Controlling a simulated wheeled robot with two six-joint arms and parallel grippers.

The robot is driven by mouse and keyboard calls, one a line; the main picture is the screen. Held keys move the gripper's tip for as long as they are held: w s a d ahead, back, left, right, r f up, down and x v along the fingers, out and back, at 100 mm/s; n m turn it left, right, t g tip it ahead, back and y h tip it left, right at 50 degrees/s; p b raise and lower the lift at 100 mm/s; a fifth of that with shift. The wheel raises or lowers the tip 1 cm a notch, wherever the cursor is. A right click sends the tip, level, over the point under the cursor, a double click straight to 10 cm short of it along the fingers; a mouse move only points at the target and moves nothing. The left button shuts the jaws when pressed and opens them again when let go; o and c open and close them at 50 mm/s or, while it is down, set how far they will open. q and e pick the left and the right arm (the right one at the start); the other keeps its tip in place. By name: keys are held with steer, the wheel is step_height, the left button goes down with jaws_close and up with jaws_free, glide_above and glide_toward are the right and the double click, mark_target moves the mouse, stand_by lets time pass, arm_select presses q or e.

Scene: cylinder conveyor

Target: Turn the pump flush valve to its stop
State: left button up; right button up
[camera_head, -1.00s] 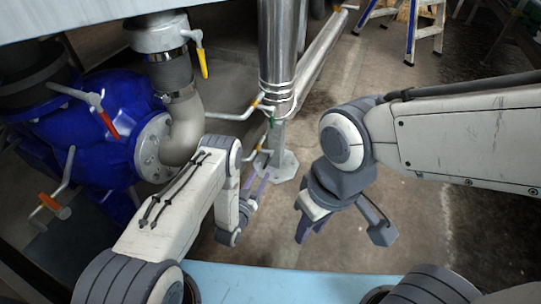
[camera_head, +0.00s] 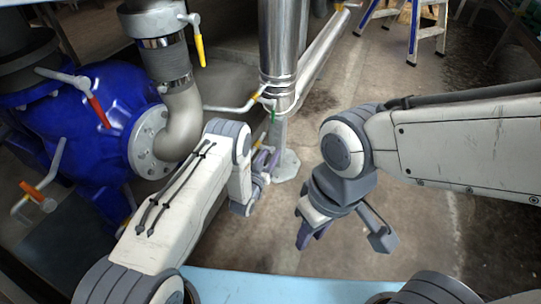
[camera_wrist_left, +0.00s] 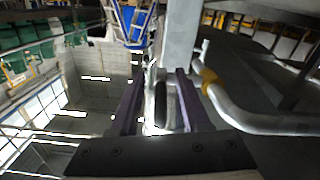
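Several lever valves show in the head view: a red handle (camera_head: 98,111) and an orange handle (camera_head: 33,190) by the blue pump (camera_head: 75,125), a yellow handle (camera_head: 199,48) on the pipe above, and a green handle (camera_head: 274,117) by the steel column (camera_head: 282,50). I cannot tell which is the flush valve. My left gripper (camera_head: 268,160) is low beside the column's foot, partly hidden by its own arm. In the wrist view its fingers (camera_wrist_left: 160,95) are apart, with pale metal parts showing between or behind them; contact is unclear. My right gripper (camera_head: 308,235) hangs over open floor.
A thin pipe with a yellow band (camera_wrist_left: 209,77) runs right of the left fingers in the wrist view. A grey post (camera_wrist_left: 180,35) stands straight ahead. A blue ladder (camera_head: 413,30) stands at the back right.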

arm_select(q)
jaws_close()
steer(key=shift+s+f, duration=0.1)
stand_by(1.2)
